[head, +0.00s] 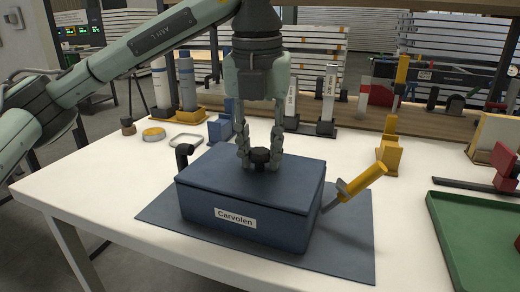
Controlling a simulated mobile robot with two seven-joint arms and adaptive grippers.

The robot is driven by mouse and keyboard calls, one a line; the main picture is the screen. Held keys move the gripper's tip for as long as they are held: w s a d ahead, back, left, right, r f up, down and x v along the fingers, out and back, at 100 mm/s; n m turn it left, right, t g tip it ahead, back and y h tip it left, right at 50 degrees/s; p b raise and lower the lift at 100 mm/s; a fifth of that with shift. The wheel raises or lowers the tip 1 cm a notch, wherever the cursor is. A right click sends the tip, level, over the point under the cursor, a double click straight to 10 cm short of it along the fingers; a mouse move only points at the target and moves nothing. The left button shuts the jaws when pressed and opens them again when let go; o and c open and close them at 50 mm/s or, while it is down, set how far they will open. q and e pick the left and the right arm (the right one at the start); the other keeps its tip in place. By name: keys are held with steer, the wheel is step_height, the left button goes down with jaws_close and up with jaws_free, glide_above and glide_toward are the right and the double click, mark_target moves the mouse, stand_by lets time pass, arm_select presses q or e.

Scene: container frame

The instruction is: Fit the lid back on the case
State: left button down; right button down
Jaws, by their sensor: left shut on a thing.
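The blue case (285,234), labelled "Carvolen", stands on a dark mat (346,243) on the white table. The blue lid (222,172) lies on top of the case and looks level, with a thin seam line along the front. I cannot tell whether it is fully seated. My left gripper (261,160) comes down from above and is shut on the lid's black knob (261,155). My right gripper is not in view.
A yellow-handled clamp (361,181) sticks out at the case's right side, and a black one (183,155) stands at its left. A green tray (480,235) lies at the right. Bottles, blocks and tools line the table's back. The table's front left is clear.

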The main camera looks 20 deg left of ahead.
arm_select(q)
steer(key=shift+f, duration=0.15)
steer(key=c, duration=1.1)
jaws_free()
